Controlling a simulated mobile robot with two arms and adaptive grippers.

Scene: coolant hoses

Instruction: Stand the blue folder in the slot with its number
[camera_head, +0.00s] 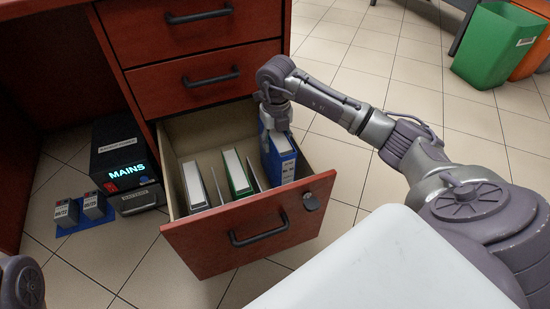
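The blue folder (272,157) is upright at the right end of the open drawer (238,231), with a pale label on its spine. Its lower part is hidden behind the drawer front. My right gripper (273,122) is at the top of the blue folder and appears shut on it. I cannot tell whether the folder touches the drawer floor. Slot numbers are not readable. A green folder (236,172) and a white-spined folder (194,186) stand further left, with thin dividers (253,176) between. My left gripper is not in view.
The red cabinet (205,50) has closed drawers above. A black box marked MAINS (122,158) stands left of the drawer, near two small grey blocks (80,209) on a blue mat. A white surface (385,265) lies in front. Green and orange bins (497,45) stand far right.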

